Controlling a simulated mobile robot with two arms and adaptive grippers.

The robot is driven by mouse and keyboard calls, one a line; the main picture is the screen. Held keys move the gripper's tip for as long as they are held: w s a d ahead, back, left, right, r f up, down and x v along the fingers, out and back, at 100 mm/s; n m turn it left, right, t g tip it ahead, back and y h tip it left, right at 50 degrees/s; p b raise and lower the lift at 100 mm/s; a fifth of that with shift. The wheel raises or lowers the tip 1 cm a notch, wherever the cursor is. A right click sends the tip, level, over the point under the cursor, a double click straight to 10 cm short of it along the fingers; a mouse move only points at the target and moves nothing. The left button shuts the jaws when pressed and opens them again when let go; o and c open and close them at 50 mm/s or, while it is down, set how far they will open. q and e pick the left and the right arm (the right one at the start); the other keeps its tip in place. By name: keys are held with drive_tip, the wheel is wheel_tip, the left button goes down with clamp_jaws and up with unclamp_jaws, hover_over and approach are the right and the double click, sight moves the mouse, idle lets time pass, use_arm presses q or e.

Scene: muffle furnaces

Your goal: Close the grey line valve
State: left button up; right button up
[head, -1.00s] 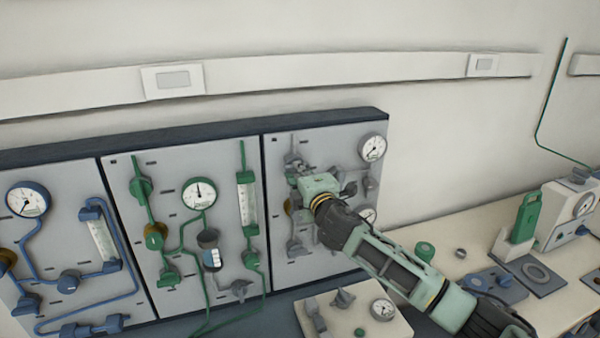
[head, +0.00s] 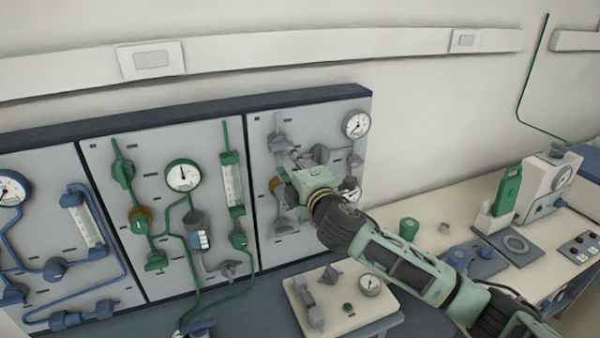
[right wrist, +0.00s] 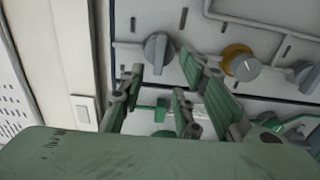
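The grey line panel (head: 310,245) is the rightmost panel on the wall board. A grey valve knob (head: 277,142) sits at its upper left; I take the grey knob (right wrist: 158,52) in the right wrist view to be the same one. My right gripper (head: 290,163) is in front of this panel, partly covering its middle fittings. In the right wrist view the fingers (right wrist: 163,70) are apart and empty, with the knob just beyond the gap between their tips. Contact cannot be told. My left gripper is not in view.
A brass-collared knob (right wrist: 240,63) is beside the grey knob; a gauge (head: 356,124) is at the panel's upper right. The green line panel (head: 155,275) adjoins on the left. A beige box with a gauge (head: 340,312) stands below. A green bottle (head: 506,190) stands farther right.

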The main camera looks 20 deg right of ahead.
drive_tip(key=s, duration=0.5)
drive_tip(key=shift+s, duration=0.1)
idle(0.4)
